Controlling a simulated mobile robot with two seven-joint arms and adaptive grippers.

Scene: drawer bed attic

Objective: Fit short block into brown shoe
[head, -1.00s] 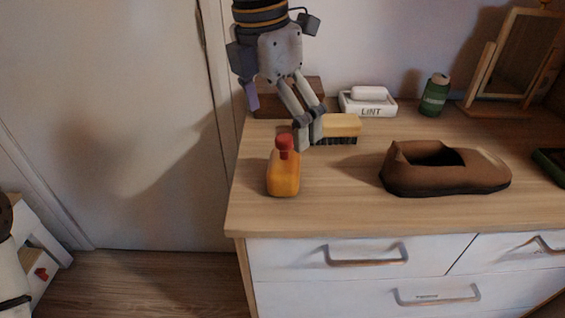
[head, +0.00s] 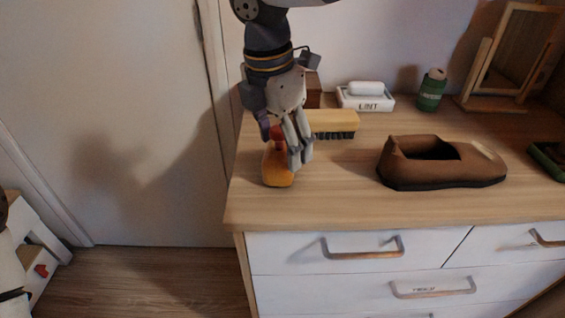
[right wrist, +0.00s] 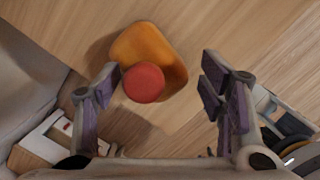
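The short block appears to be the orange block (head: 276,171) with a red knob, upright near the left end of the dresser top. My right gripper (head: 300,160) is over it and partly hides it. In the right wrist view my right gripper (right wrist: 160,82) is open, with the red knob (right wrist: 143,83) between its fingers, nearer the left finger. I cannot tell whether that finger touches the knob. The brown shoe (head: 440,166) lies on the dresser to the right, its opening up and empty. My left gripper is not in view.
A brush (head: 333,122) lies behind the block. A green tray (head: 546,160) is at the right edge. The dresser top (head: 335,195) is clear between block and shoe.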

